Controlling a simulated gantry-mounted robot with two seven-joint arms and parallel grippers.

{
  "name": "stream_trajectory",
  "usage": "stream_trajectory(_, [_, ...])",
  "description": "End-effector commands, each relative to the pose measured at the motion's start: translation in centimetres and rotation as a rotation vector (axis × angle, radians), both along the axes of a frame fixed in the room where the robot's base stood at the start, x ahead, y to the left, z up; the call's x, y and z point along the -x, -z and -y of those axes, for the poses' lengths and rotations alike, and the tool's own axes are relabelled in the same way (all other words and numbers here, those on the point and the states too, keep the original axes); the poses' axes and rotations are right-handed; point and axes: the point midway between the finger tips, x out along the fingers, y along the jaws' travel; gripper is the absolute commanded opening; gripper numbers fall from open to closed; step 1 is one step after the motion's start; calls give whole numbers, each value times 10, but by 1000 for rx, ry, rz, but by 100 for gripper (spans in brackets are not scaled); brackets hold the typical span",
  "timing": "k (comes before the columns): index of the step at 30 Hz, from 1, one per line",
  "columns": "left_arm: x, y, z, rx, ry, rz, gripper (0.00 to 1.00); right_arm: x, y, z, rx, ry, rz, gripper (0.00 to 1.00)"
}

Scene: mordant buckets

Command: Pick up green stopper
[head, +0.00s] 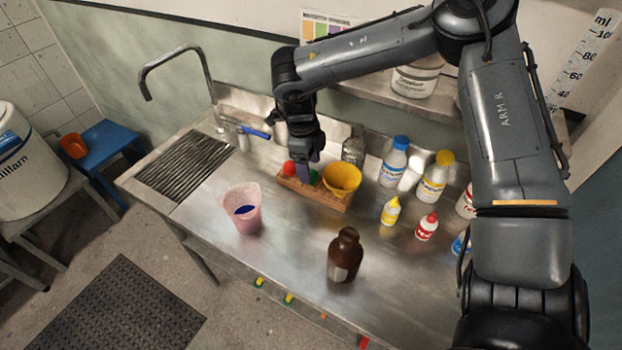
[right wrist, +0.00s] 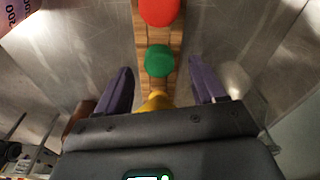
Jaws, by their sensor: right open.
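The green stopper (head: 314,177) sits in a wooden rack (head: 325,200) on the steel counter, between a red stopper (head: 289,168) and a yellow funnel (head: 343,178). In the right wrist view the green stopper (right wrist: 159,60) shows whole on the rack (right wrist: 174,88), just beyond the fingertips. My right gripper (head: 305,170) points down over the rack in the head view. It is open and empty, its two purple fingers apart on either side of the rack's line in the right wrist view (right wrist: 160,75). My left gripper is not in view.
A pink beaker (head: 243,212) stands left of the rack and a brown bottle (head: 345,256) in front. A clear glass bottle (head: 353,145) stands behind. Several bottles, among them a yellow one (head: 390,211), stand to the right.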

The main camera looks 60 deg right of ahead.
Motion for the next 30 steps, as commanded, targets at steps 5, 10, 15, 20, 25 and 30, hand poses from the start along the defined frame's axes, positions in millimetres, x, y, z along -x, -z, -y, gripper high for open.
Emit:
stream_trajectory(5, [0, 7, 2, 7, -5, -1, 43, 4, 25, -1, -2, 1, -1, 69])
stream_trajectory(10, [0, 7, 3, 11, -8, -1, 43, 4, 30, -1, 0, 1, 1, 69])
stream_trajectory(15, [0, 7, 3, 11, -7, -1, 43, 4, 30, -1, 0, 1, 1, 66])
stream_trajectory(20, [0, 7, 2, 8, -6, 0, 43, 4, 29, -1, 0, 0, 1, 41])
stream_trajectory(25, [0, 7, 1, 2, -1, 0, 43, 4, 29, -1, 0, 0, 1, 15])
stream_trajectory(30, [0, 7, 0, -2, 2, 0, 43, 4, 29, -1, 0, 0, 1, 10])
